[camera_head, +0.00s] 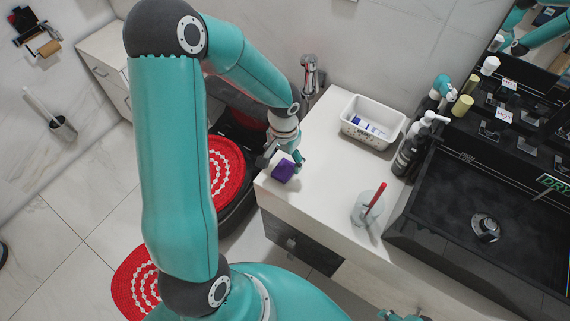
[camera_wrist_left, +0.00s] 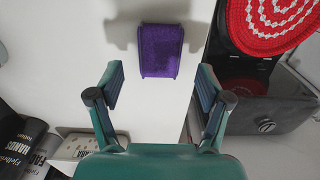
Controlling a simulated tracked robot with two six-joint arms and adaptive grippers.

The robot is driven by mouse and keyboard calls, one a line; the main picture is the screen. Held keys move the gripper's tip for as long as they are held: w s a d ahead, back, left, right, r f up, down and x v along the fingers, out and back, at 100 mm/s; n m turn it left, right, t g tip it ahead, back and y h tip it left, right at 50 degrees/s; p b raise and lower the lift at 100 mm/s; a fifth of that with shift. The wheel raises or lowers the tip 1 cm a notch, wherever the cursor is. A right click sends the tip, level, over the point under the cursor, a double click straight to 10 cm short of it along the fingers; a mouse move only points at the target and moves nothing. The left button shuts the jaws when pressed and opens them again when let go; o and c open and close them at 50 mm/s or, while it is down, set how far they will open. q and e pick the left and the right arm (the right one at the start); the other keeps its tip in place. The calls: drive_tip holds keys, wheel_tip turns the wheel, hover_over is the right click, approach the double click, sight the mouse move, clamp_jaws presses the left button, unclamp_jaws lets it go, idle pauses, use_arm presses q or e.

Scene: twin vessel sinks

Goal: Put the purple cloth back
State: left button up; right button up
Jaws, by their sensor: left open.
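The purple cloth (camera_head: 283,170) is a small folded block near the left front corner of the white counter. It also shows in the left wrist view (camera_wrist_left: 160,50), top centre, beyond the fingertips and lined up with the gap between them. My left gripper (camera_wrist_left: 160,82) is open and empty. In the head view my left gripper (camera_head: 284,156) is right at the cloth and partly hides it; I cannot tell whether they touch. At the bottom edge a small teal part of my right arm (camera_head: 402,316) shows, with its fingers not clear.
A white basket (camera_head: 350,132) with blue-marked items stands at the counter's back. Dark bottles (camera_head: 405,158) and a glass with a red-handled brush (camera_head: 368,207) stand to the right, near the black sink (camera_head: 450,225). A red round mat (camera_head: 226,170) lies left of the counter.

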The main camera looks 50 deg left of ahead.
sight(284, 168)
use_arm(q)
wheel_tip(284, 168, up, 8)
drive_tip(key=shift+r, duration=0.2)
idle(0.5)
